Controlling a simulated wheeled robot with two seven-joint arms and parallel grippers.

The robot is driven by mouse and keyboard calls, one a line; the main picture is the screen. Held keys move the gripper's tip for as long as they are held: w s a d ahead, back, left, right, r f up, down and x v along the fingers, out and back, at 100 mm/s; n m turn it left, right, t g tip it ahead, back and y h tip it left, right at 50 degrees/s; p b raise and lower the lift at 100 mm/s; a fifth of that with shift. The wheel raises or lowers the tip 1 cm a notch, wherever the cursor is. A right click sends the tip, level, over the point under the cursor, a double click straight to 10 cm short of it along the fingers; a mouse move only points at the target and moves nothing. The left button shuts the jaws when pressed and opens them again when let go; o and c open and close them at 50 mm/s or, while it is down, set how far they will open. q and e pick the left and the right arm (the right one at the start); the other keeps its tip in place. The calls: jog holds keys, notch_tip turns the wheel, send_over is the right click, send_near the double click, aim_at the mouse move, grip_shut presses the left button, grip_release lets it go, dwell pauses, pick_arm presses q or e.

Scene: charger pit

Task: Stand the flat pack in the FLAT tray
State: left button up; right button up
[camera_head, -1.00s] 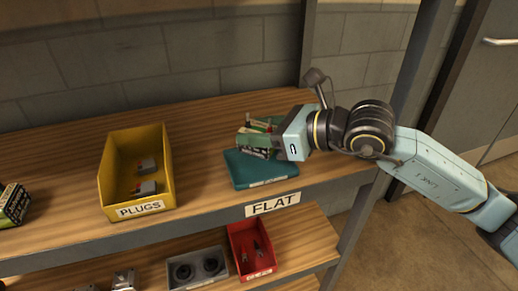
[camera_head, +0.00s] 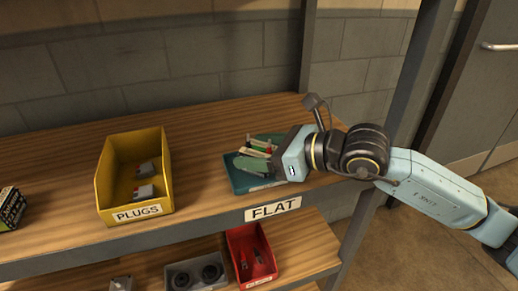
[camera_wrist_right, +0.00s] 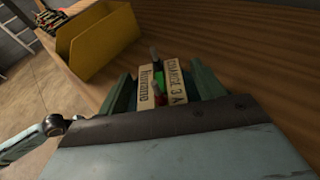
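The flat pack (camera_wrist_right: 163,84) shows a cream-labelled face marked "CHARGE 3 A", a green stripe and red and dark terminals, turned up toward my right wrist camera. In the head view the pack (camera_head: 259,148) is low in the teal FLAT tray (camera_head: 240,183), partly hidden by a green finger. It looks upright, but its base is hidden. My right gripper (camera_head: 263,152) reaches in from the right, its green fingers spread on both sides of the pack, apparently open with narrow gaps. My left gripper is out of view.
A yellow PLUGS bin (camera_head: 108,190) with grey plugs stands to the left on the wooden shelf. A patterned box (camera_head: 10,208) sits at the far left. A shelf post (camera_head: 308,50) rises behind the tray. The lower shelf holds a red bin (camera_head: 232,243) and a grey tray (camera_head: 171,270).

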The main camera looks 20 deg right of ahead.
jog(key=shift+r, duration=0.1)
jog(key=shift+v, duration=1.05)
jog(key=v, duration=0.7)
jog(key=shift+s+d, duration=0.2)
jog(key=shift+d, duration=0.2)
jog(key=shift+s+d+r, duration=0.1)
jog(key=shift+s+d, duration=0.25)
jog(key=shift+d, duration=0.15)
jog(key=shift+s+d+r, duration=0.1)
jog(key=shift+s, duration=0.05)
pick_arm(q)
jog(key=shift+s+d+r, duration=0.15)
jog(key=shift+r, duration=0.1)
pick_arm(e)
jog(key=shift+s+r, duration=0.25)
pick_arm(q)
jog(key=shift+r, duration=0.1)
